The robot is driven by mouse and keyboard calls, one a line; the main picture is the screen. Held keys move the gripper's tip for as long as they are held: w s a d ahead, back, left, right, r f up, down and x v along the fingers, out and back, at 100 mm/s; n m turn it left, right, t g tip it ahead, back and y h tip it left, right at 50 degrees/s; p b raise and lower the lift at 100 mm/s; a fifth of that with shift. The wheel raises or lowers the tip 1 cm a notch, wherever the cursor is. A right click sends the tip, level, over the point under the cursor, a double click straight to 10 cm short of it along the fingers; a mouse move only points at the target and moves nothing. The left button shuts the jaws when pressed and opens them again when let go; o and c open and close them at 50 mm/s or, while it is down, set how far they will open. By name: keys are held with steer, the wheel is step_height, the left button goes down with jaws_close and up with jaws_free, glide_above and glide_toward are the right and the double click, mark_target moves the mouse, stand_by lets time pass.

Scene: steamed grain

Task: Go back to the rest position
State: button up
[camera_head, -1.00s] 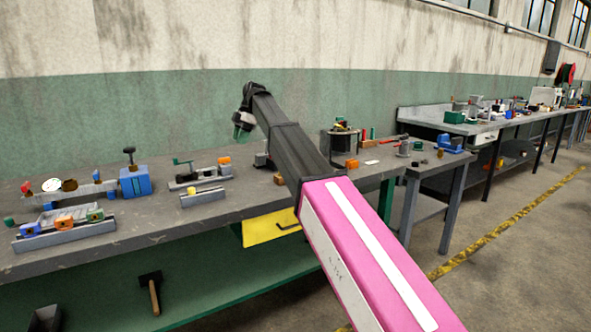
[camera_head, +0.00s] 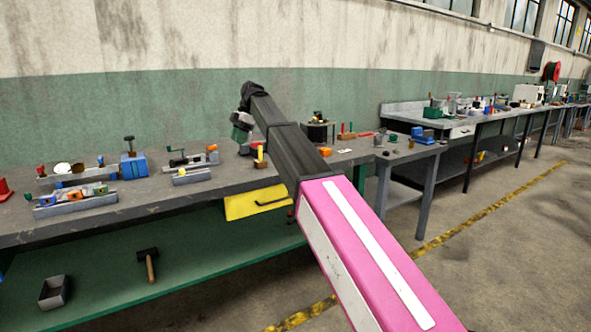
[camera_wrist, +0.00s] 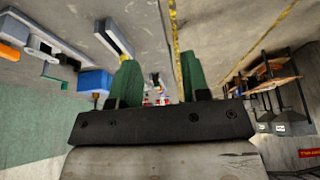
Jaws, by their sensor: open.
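My arm reaches forward over the workbench (camera_head: 130,206), black at the far part and pink near me. My gripper (camera_head: 240,132) hangs at its far end, small in the head view. In the wrist view my gripper (camera_wrist: 159,80) shows two green fingers standing apart with nothing held between them. Its exact height above the bench is hard to tell.
The bench carries a blue block with a black knob (camera_head: 133,166), a metal fixture with coloured blocks (camera_head: 75,200) and a black round stand (camera_head: 318,132). Below are a yellow drawer (camera_head: 240,205), a hammer (camera_head: 149,266) and a grey bin (camera_head: 54,291). Floor at right is clear.

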steer(key=s+d+f+m+t+h, duration=0.15)
steer(key=d+f+m, duration=0.25)
steer(key=d+f, duration=0.45)
steer(key=s+d+f+m, duration=0.35)
steer(key=d+f, duration=0.25)
steer(key=f, duration=0.5)
steer(key=s+d+f+m, duration=0.2)
steer(key=d+f+m, duration=0.4)
steer(key=f, duration=0.4)
steer(key=s+d+f+m+h, duration=0.2)
steer(key=s+d+f+m, duration=0.8)
steer(key=s+d+f, duration=0.8)
steer(key=shift+s+d+f+m+t, duration=0.15)
steer(key=shift+s+d+m+t, duration=0.25)
steer(key=shift+s+d, duration=0.5)
